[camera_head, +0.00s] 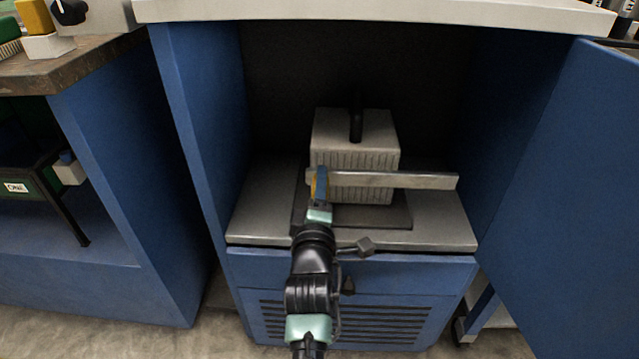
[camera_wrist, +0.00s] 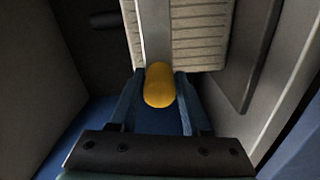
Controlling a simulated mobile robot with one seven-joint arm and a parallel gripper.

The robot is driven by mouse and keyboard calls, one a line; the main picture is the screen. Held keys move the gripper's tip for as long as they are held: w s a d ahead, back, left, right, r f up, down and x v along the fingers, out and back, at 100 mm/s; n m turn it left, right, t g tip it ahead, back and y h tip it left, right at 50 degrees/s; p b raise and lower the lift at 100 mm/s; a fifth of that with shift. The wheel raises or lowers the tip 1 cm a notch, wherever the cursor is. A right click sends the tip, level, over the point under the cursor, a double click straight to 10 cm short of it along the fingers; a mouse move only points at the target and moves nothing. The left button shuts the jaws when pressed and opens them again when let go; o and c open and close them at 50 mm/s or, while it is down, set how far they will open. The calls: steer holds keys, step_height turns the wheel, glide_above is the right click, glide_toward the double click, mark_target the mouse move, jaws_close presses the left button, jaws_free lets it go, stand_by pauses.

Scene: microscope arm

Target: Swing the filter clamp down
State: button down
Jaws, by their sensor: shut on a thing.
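The filter clamp is a long pale grey bar (camera_head: 405,180), lying about level across the front of a grey ribbed block (camera_head: 355,140) in the open blue cabinet. A yellow knob (camera_wrist: 159,85) is at the bar's left end; it shows only as a sliver in the head view. My gripper (camera_head: 319,184) is at that left end. In the wrist view my gripper (camera_wrist: 160,84) has its two blue fingers on either side of the knob, shut on it. The bar (camera_wrist: 154,35) runs away from the knob there. The bar's pivot cannot be made out.
The block stands on a dark base plate (camera_head: 375,217) on the grey cabinet shelf (camera_head: 262,205). A black post (camera_head: 356,118) rises from the block. Blue side walls (camera_head: 195,110) and an open door (camera_head: 560,200) flank the space. A pale top (camera_head: 370,14) overhangs it.

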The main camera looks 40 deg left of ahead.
steer(key=shift+f, duration=0.4)
steer(key=c, duration=0.7)
jaws_free()
steer(key=shift+o, duration=1)
steer(key=shift+r, duration=0.1)
steer(key=shift+r, duration=0.1)
steer(key=shift+s+d, duration=0.2)
steer(key=v, duration=1.2)
steer(key=shift+s, duration=0.3)
